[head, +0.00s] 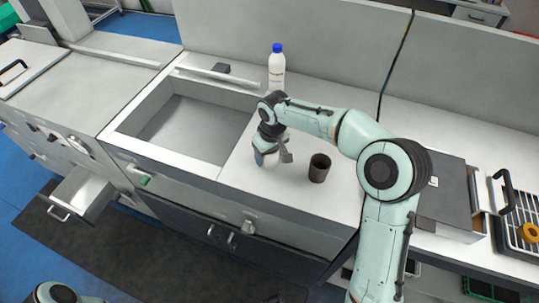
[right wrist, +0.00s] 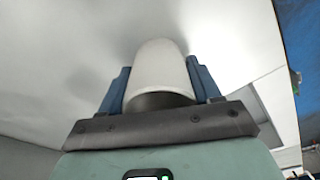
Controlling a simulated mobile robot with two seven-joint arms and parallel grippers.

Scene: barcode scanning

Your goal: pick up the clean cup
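A white cup (right wrist: 160,68) is between the two blue fingers of my right gripper (right wrist: 160,80) in the right wrist view. The fingers lie along both sides of the cup with no clear gap. In the head view my right gripper (head: 266,158) is low over the counter, left of a dark brown cup (head: 319,168) that stands upright. The arm and fingers hide most of the white cup there, and I cannot tell whether it touches the counter. My left gripper is out of view.
A white bottle with a blue cap (head: 277,70) stands behind the right gripper. A sink basin (head: 183,130) lies to the left. A grey box (head: 447,200) and a rack (head: 521,222) are at the right. A drawer (head: 82,192) stands open at lower left.

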